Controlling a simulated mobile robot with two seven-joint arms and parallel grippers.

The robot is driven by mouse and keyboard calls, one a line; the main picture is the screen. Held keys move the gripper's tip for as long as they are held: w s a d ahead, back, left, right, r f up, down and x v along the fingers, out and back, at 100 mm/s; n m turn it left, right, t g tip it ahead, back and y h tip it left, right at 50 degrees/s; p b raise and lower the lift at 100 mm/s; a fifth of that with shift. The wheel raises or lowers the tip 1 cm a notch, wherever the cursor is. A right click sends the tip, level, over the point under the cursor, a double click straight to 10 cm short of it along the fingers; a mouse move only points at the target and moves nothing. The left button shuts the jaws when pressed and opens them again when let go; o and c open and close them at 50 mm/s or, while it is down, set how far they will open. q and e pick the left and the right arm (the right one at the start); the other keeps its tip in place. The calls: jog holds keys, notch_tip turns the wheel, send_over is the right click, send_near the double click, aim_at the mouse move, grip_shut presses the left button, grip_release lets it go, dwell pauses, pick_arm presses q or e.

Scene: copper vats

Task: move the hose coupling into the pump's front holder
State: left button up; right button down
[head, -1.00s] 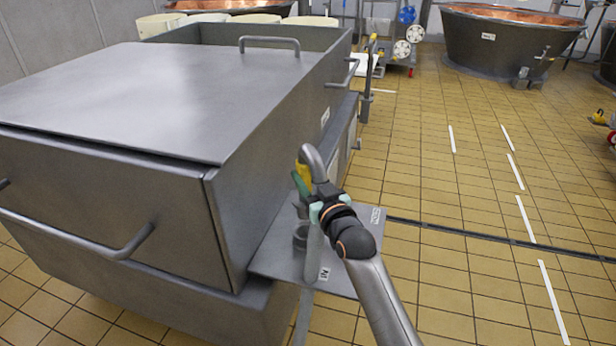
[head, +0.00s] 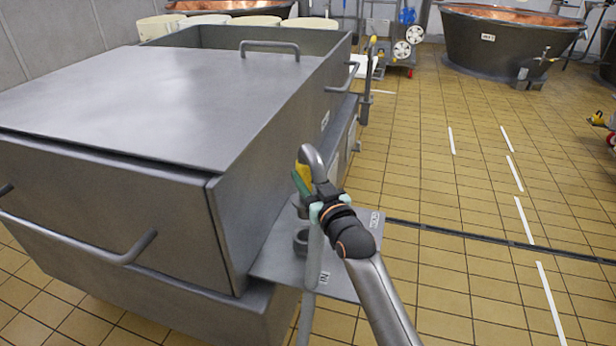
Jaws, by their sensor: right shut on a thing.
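My right gripper (head: 316,209), with mint-coloured fingers, is shut on the hose coupling. The coupling shows beside the fingers as a yellow and green part (head: 301,181) under a bent grey pipe (head: 311,158). The fingers and wrist hide part of it. A grey hose (head: 310,275) hangs below the gripper past the plate's front edge. A grey metal plate (head: 345,250) with white labels juts from the vat's side. A short grey cup-like holder (head: 300,240) stands on it, just below and left of the gripper, partly hidden. I cannot tell whether the coupling touches it. My left gripper is not in view.
A large grey steel vat (head: 160,95) with a lid and bar handles fills the left. Tiled floor (head: 450,230) with white strips and a dark drain lies open on the right. A copper-lined vat (head: 500,45) and a wheeled cart (head: 400,50) stand at the back.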

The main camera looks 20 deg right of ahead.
aim_at(308, 157)
jog(key=shift+r+p, duration=0.35)
jog(key=shift+r, duration=0.35)
jog(key=shift+r+p, duration=0.6)
jog(key=shift+p, duration=0.1)
jog(key=shift+r+p, duration=0.8)
jog(key=shift+p, duration=0.05)
jog(key=shift+r+p, duration=0.5)
jog(key=shift+p, duration=0.1)
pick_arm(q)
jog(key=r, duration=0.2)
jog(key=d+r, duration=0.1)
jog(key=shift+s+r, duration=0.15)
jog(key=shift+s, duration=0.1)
pick_arm(e)
jog(key=shift+r, duration=0.1)
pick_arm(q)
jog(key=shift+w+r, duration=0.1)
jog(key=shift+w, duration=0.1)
